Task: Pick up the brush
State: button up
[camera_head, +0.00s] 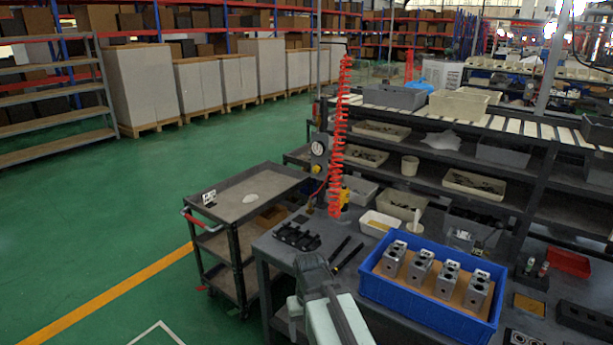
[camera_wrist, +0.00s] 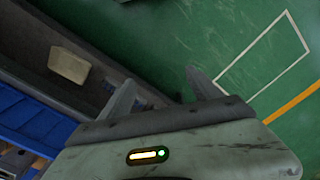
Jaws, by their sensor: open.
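Two dark, slim, handle-like things lie on the grey workbench (camera_head: 272,246), just left of the blue crate. One is a thin dark stick (camera_head: 340,249), the other a similar one (camera_head: 351,256); either may be the brush, but they are too small to tell. My gripper shows in the wrist view (camera_wrist: 163,90) with its two fingers spread apart and nothing between them. It hangs near the bench's front edge, over green floor, apart from the dark sticks. In the head view my arm partly covers the bench front, and the fingertips cannot be made out. No brush is recognisable in the wrist view.
A blue crate (camera_head: 408,314) with several grey valve blocks (camera_head: 434,276) stands right of the sticks. A black slotted part (camera_head: 296,237) lies to their left. A red coiled hose (camera_head: 340,135) hangs behind. A dark cart (camera_head: 243,203) stands left; green floor beyond is open.

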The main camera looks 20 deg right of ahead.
aim_at(418, 212)
jog(key=z, duration=3.25)
jog(key=k, duration=1.75)
jog(key=u, duration=1.6)
jog(key=i, duration=1.05)
jog(key=z, duration=0.05)
